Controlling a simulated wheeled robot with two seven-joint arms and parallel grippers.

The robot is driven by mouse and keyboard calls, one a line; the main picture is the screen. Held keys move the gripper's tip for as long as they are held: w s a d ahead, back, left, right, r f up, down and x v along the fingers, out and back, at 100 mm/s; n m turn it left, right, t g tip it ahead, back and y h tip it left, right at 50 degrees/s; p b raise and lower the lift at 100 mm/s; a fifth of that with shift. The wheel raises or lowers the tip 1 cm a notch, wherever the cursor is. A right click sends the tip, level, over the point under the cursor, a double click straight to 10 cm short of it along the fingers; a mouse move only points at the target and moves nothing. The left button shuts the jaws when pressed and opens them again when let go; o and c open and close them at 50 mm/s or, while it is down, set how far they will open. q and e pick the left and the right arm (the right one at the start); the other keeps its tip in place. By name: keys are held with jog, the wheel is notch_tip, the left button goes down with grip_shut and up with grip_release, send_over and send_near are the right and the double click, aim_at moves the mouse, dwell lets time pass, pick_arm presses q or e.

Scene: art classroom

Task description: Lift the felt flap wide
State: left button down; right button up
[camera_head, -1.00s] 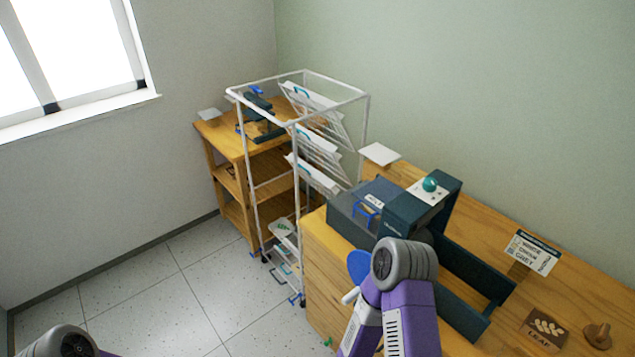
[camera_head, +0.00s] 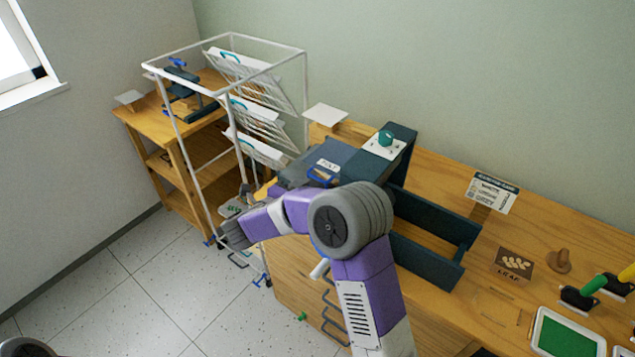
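The felt flap (camera_head: 345,152) is a dark blue-grey lid with a small white label and a blue handle (camera_head: 320,178) at its front edge. It lies low on a box at the left end of the wooden counter and looks closed. My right arm reaches up from below, and its purple forearm bends left in front of the counter. My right gripper (camera_head: 283,184) is small and dark near the flap's left front corner. Its fingers are partly hidden by my forearm, and contact with the handle cannot be told. My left gripper is out of view.
A dark stand with a teal knob (camera_head: 386,138) stands right of the flap, beside an open dark tray (camera_head: 465,246). A white wire rack (camera_head: 305,90) is close on the left. A sign (camera_head: 491,191), LEAF block (camera_head: 514,262) and green pad (camera_head: 568,335) lie further right.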

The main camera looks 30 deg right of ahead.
aim_at(318, 179)
jog(key=shift+m, duration=0.3)
jog(key=b+x, duration=0.1)
jog(key=x, duration=0.6)
jog(key=shift+s+d+r, duration=0.1)
jog(key=shift+d, duration=0.25)
grip_shut()
